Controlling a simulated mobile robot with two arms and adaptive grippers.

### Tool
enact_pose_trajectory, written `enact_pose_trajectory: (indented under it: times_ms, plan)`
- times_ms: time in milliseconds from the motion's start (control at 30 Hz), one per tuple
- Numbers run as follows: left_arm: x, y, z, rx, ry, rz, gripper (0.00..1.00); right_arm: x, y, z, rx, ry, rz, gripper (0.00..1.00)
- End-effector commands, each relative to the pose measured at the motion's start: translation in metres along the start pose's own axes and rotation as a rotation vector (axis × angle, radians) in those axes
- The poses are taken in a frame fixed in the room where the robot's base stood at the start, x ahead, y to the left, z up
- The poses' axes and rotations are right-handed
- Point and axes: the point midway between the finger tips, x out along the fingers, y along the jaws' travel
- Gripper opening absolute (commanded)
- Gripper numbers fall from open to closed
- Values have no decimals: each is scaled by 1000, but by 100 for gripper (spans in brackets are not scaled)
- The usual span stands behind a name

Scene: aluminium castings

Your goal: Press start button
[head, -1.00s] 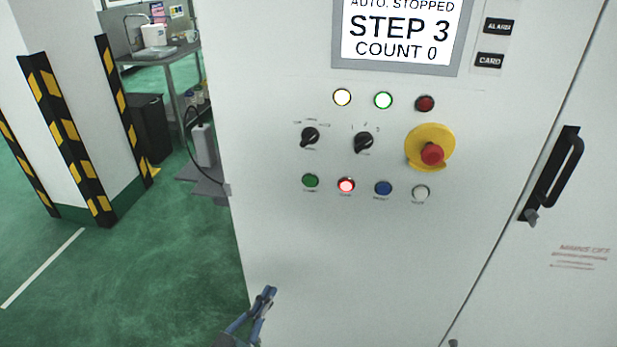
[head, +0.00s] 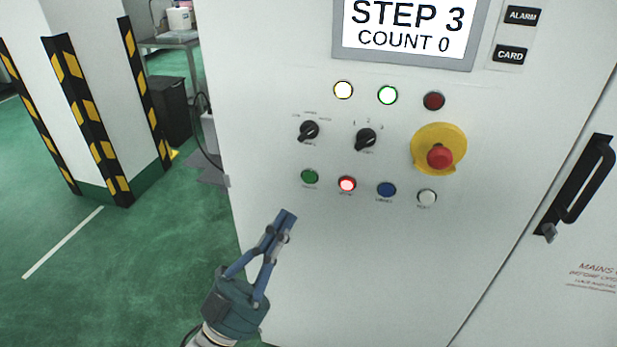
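The green button (head: 310,177), at the left end of the lower button row on the white control cabinet, has a small label below it that looks like "START" but is too blurred to read surely. Beside it are a lit red button (head: 347,184), a blue button (head: 386,190) and a white button (head: 427,197). My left gripper (head: 284,219) is below and left of the green button, apart from it in the picture. Its blue fingers are together, with nothing seen between them, and point up and right. My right gripper is not in view.
A red emergency stop (head: 440,157) on a yellow disc sticks out at the right. Two black selector knobs (head: 366,139) sit above the buttons. The screen (head: 409,28) reads STEP 3, COUNT 0. A black door handle (head: 580,185) is at far right. A striped pillar (head: 90,110) stands left.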

Motion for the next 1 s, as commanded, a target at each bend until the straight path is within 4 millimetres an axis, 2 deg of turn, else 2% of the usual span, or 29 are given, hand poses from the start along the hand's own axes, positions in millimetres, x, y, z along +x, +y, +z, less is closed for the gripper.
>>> enact_pose_trajectory:
  times_ms: [267, 700, 1000]
  plan:
    - [5, 0, 7, 0, 0, 0, 0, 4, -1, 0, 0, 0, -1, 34]
    - [45, 1, 50, 0, 0, -1, 0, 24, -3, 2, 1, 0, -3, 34]
    - [60, 1, 64, -1, -2, 0, 0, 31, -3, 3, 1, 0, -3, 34]
